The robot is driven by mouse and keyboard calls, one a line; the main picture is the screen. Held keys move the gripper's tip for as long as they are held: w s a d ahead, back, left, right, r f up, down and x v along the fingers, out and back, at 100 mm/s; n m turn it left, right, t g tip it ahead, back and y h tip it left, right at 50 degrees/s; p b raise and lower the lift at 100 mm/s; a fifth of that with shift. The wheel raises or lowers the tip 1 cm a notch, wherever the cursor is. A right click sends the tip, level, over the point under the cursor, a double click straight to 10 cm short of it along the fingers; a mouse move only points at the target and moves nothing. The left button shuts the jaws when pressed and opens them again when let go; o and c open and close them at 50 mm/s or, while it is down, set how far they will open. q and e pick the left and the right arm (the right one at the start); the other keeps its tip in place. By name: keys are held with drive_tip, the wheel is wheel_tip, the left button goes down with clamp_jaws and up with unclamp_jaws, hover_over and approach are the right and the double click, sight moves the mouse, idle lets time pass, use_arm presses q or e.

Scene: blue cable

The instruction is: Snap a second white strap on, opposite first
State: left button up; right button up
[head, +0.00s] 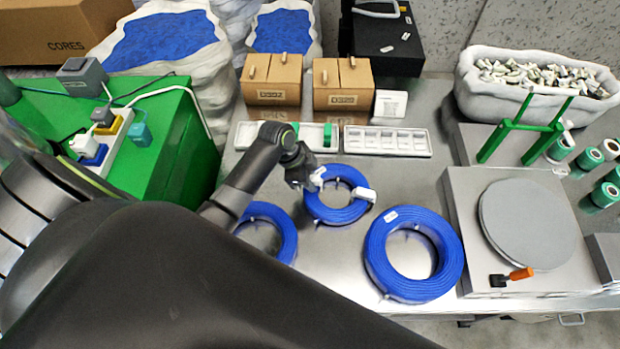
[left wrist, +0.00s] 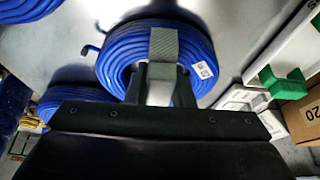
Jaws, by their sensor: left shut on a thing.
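The middle blue cable coil (head: 327,212) lies flat on the metal bench, and it fills the middle of the left wrist view (left wrist: 117,62). A white strap (head: 365,195) sits across its right side; in the left wrist view a greyish band (left wrist: 163,45) crosses the coil's far side. My left gripper (head: 312,180) is at the coil's left side, opposite that strap. In the left wrist view its fingers (left wrist: 160,88) are shut on a white piece (left wrist: 160,95), apparently a second strap. Whether it is seated around the coil is hidden. My right gripper is out of view.
One blue coil (head: 287,238) lies to the left, partly behind my arm; a larger one (head: 376,255) lies to the right. A turntable (head: 525,225) stands farther right. White trays (head: 388,140) and cardboard boxes (head: 342,88) line the back. A white label (left wrist: 203,70) is on the middle coil.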

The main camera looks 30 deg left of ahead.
use_arm(q)
drive_tip(key=shift+f, duration=0.25)
drive_tip(key=shift+f+b, duration=0.35)
drive_tip(key=shift+f, duration=0.15)
drive_tip(key=shift+r, duration=0.1)
drive_tip(key=shift+r, duration=0.15)
drive_tip(key=shift+r+p, duration=0.45)
drive_tip(key=shift+p, duration=0.4)
drive_tip(key=shift+r+p, duration=0.1)
drive_tip(key=shift+p, duration=0.2)
drive_tip(key=shift+f+b, duration=0.5)
drive_tip(key=shift+f, duration=0.3)
drive_tip(key=shift+r, duration=0.1)
